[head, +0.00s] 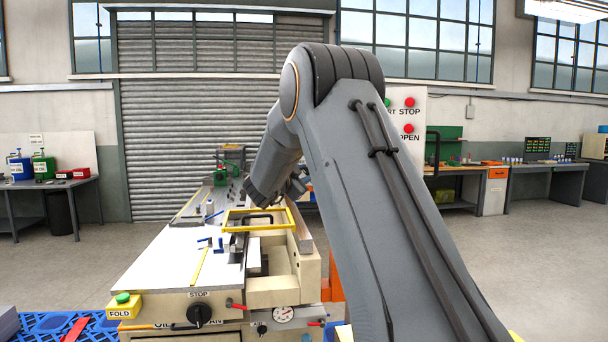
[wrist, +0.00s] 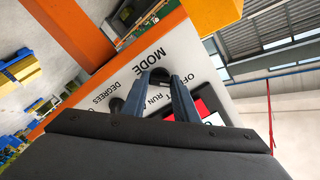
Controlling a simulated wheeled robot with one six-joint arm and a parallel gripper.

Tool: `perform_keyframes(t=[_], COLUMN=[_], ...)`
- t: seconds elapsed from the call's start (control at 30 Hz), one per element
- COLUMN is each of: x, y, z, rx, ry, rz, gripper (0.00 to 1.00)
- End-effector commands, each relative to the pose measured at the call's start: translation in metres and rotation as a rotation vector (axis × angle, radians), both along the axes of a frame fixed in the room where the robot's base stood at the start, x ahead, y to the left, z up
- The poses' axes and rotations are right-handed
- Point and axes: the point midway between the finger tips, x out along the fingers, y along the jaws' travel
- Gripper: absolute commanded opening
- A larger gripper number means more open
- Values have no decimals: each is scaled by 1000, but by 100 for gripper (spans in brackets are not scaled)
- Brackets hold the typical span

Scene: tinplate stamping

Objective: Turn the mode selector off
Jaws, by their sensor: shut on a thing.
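In the wrist view, my gripper (wrist: 160,79) has its two blue-grey fingers against a white panel (wrist: 205,68) with an orange edge. The fingers are shut on a small dark knob (wrist: 160,73), the mode selector, beside the printed word MODE. The words OFF and RUN are printed near the fingers, partly covered by them. The knob's pointing direction cannot be made out. In the head view, my arm hides the knob and most of the gripper.
Another dark knob (wrist: 115,105) sits left of the fingers, near the word DEGREES. A red patch (wrist: 202,108) lies to their right. An orange-yellow block (wrist: 212,12) stands close above the panel. In the head view, a machine bench (head: 150,262) carries a yellow frame (head: 240,228).

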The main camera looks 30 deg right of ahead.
Motion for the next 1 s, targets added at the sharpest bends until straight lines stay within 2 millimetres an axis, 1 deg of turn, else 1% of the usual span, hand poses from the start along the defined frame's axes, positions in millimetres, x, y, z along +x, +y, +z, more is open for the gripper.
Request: perform_keyframes(t=[0.17, 0.2, 0.27, 0.3, 0.57, 0.67, 0.77, 1.0], x=[0, 0, 0, 0, 0, -2, -8, -33], y=[1, 1, 1, 1, 0, 3, 12, 43], z=[-1, -1, 0, 0, 0, 0, -1, -1], rx=[-1, -1, -1, -1, -1, 1, 0, 0], ry=[1, 1, 1, 1, 0, -1, -1, -1], rz=[1, 1, 1, 1, -1, 0, 1, 2], gripper=[4, 28, 38, 45, 45, 45, 45, 45])
